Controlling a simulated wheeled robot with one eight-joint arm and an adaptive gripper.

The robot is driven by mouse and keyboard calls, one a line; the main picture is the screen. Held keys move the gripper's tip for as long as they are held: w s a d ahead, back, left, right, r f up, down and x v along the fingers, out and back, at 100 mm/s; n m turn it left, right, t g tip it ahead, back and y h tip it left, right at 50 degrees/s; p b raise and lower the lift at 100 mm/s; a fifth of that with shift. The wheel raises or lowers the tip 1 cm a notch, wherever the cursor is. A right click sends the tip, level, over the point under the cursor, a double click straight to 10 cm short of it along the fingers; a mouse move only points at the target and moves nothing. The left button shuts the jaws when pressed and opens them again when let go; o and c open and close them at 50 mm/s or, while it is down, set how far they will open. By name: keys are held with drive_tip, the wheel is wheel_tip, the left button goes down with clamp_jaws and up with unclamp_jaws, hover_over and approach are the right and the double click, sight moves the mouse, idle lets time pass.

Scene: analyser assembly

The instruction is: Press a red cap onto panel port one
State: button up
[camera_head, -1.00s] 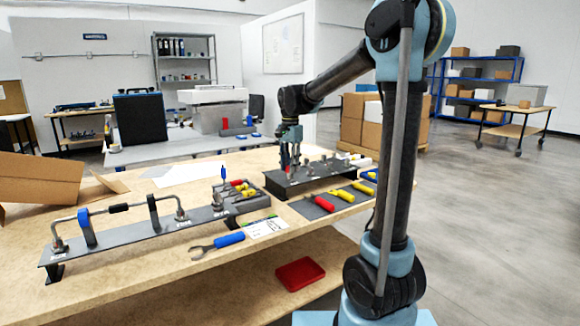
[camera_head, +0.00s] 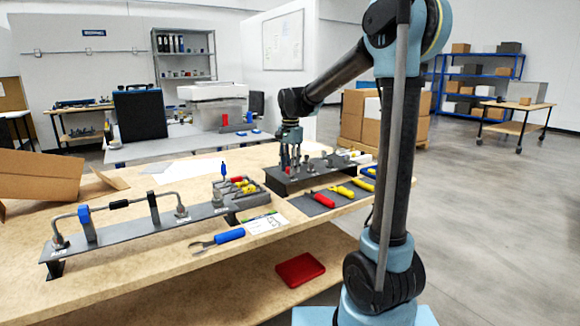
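My gripper (camera_head: 291,158) points down over the left part of a dark raised panel (camera_head: 290,183) on the wooden bench. Several grey upright ports or fittings stand on this panel. A small red spot (camera_head: 287,170) shows just below my fingers; it may be a red cap, but I cannot tell whether it is held or seated. The fingers are too small and dark to tell if they are open or shut. Port labels are not readable here. A dark tray (camera_head: 257,201) left of the panel holds red and yellow pieces.
Red and yellow-handled tools lie on a dark mat (camera_head: 308,207) in front of the panel. A pipe assembly on a long grey plate (camera_head: 130,228), a blue-handled wrench (camera_head: 229,236) and an open cardboard box (camera_head: 40,176) are further left.

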drive_tip(key=o, duration=0.4)
drive_tip(key=shift+c, duration=0.2)
wheel_tip(320, 180, up, 12)
idle(0.4)
drive_tip(key=shift+d, duration=0.2)
